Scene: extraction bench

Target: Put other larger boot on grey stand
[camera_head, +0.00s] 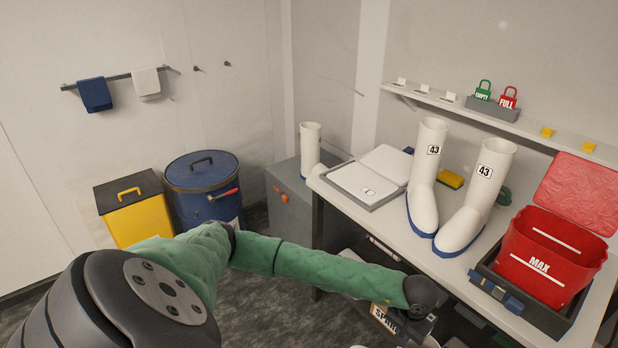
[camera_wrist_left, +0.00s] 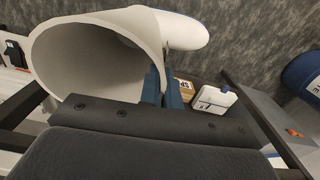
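Two white boots with blue soles and "43" labels stand upright on the bench: one left (camera_head: 427,170), one right (camera_head: 478,195). A third white boot (camera_head: 310,148) stands on the grey stand (camera_head: 287,195), a box with orange knobs, left of the bench. My left gripper (camera_head: 420,318) is low at the bench's front edge; its fingertips are hidden in the head view. In the left wrist view, its blue fingers (camera_wrist_left: 165,88) lie close together on either side of the rim of another white boot (camera_wrist_left: 90,65), whose opening faces the camera. My right gripper is out of view.
A red "MAX" tub (camera_head: 545,262) is at the right. A yellow bin (camera_head: 135,210) and blue drum (camera_head: 203,185) stand left. A wooden "SPAR…" sign (camera_head: 384,318) is under the bench.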

